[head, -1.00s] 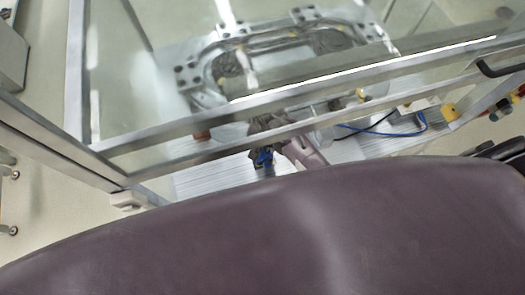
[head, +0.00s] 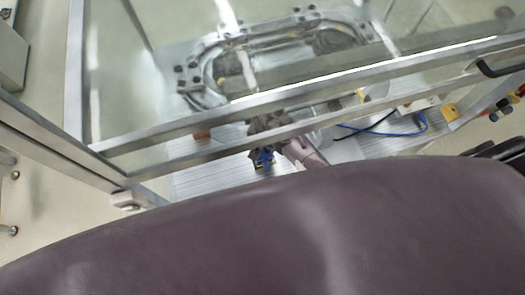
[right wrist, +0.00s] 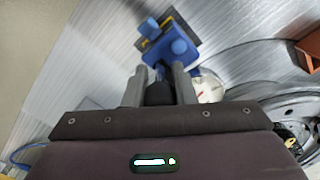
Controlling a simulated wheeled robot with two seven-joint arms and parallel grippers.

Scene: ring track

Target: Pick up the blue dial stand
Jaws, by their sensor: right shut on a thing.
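The blue dial stand (right wrist: 153,52) shows in the right wrist view just beyond my fingertips, with blue knobs and a dark and yellow base. A white dial face (right wrist: 209,88) is beside the right finger, partly hidden. My right gripper (right wrist: 161,76) is shut on the stand's dark stem. My left gripper is not in view.
A metal frame rail (head: 300,99) and a clear panel cross the head view above the ring track (head: 207,80). A blue cable (head: 395,133) lies to the right. An orange-brown block (right wrist: 311,48) is at the right of the wrist view. The ribbed plate (head: 210,179) is clear at left.

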